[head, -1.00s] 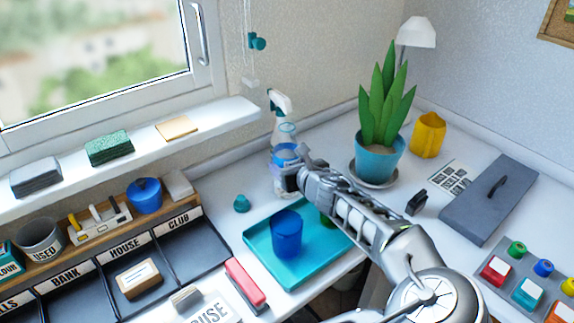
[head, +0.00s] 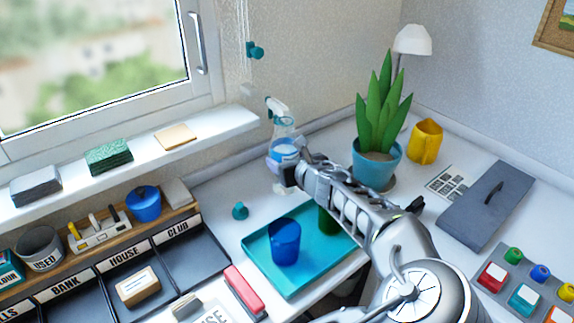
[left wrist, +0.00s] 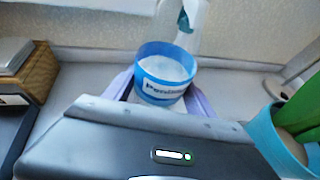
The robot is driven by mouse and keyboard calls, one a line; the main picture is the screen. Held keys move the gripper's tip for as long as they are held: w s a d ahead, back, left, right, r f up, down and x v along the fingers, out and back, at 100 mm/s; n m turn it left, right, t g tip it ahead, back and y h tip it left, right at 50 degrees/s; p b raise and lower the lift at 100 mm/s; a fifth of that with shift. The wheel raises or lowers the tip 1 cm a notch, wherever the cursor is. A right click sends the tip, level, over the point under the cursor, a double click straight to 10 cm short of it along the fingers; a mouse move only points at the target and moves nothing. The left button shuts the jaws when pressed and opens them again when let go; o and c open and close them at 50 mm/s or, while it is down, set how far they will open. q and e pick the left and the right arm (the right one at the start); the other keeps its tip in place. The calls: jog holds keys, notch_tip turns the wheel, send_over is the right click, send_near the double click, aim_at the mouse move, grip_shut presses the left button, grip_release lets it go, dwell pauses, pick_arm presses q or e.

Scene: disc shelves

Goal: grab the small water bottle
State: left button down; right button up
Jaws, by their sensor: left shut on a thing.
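My left gripper (head: 287,172) reaches to the back of the counter and is shut on a small blue-topped container (head: 285,149). In the left wrist view the container (left wrist: 165,84) stands upright between the pale purple fingers; it has a blue rim, a pale inside and a white label I cannot read fully. The gripper body hides its lower part. A clear spray bottle with a white and teal head (head: 277,106) stands just behind it, and the head also shows in the left wrist view (left wrist: 186,18). My right gripper is not in view.
A potted plant (head: 377,168) stands to the right of my gripper, with a yellow pot (head: 425,141) beyond. A teal tray (head: 305,280) with a blue cup (head: 285,242) and a green object lies below my arm. Labelled bins fill the lower left.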

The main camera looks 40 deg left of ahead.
aim_at(289, 141)
pick_arm(q)
jog(key=shift+r+p, duration=0.7)
jog(key=shift+r, duration=2.25)
